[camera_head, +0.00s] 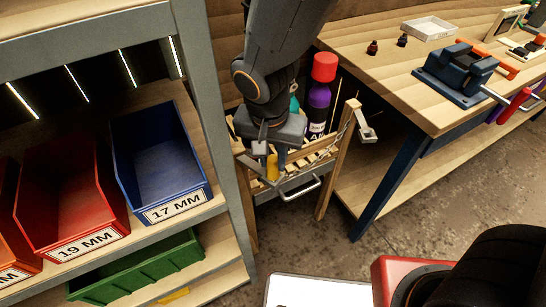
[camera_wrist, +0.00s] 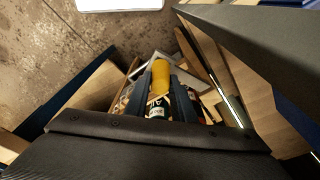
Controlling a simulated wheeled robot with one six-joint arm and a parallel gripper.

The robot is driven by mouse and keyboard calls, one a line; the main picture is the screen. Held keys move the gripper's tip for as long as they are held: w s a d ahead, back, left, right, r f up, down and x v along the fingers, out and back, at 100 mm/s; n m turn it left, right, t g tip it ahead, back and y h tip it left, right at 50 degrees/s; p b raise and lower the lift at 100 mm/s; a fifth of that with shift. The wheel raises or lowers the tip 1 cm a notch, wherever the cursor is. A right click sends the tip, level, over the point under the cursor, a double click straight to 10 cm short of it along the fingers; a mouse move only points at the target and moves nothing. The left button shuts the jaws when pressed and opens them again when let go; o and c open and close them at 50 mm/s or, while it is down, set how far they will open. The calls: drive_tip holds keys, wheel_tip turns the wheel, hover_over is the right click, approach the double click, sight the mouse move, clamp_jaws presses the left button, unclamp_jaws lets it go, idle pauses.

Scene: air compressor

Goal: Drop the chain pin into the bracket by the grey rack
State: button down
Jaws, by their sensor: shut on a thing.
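My gripper (camera_head: 268,152) points down over the left end of a small wooden stand (camera_head: 325,165). It is shut on a yellow piece (camera_head: 272,168), which I take to be the grip of the chain pin. In the wrist view my gripper (camera_wrist: 161,90) has the yellow chain pin (camera_wrist: 161,72) between its two dark fingers. The pin's lower end is hidden. A metal bracket (camera_head: 366,131) sits on the stand's right post, with a chain beside it. The grey rack (camera_head: 218,110) stands just left of the stand. The bracket on that side is not clearly visible, and my gripper covers part of the area.
A purple bottle with a red cap (camera_head: 321,90) stands in the wooden stand behind my gripper. Blue (camera_head: 160,155) and red bins (camera_head: 70,200) fill the rack's shelf at left. A workbench (camera_head: 400,85) with a blue vise (camera_head: 455,72) is at right.

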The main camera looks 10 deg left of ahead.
drive_tip(key=shift+f, duration=0.1)
drive_tip(key=c, duration=1.4)
unclamp_jaws()
drive_tip(key=shift+s+a+r, duration=0.1)
drive_tip(key=shift+s+r, duration=0.1)
drive_tip(key=shift+r, duration=1.1)
drive_tip(key=shift+s+d+r, duration=0.1)
drive_tip(key=shift+s+r, duration=0.05)
drive_tip(key=shift+r, duration=1.1)
drive_tip(key=shift+s+a+r, duration=0.1)
drive_tip(key=shift+s+r, duration=0.1)
drive_tip(key=shift+r, duration=1.1)
drive_tip(key=w+d+f+n, duration=0.1)
drive_tip(key=d, duration=1.1)
drive_tip(key=w+d+f+g, duration=0.1)
drive_tip(key=d+f, duration=0.1)
drive_tip(key=d, duration=1.1)
drive_tip(key=shift+d+n, duration=0.2)
drive_tip(key=shift+n, duration=0.2)
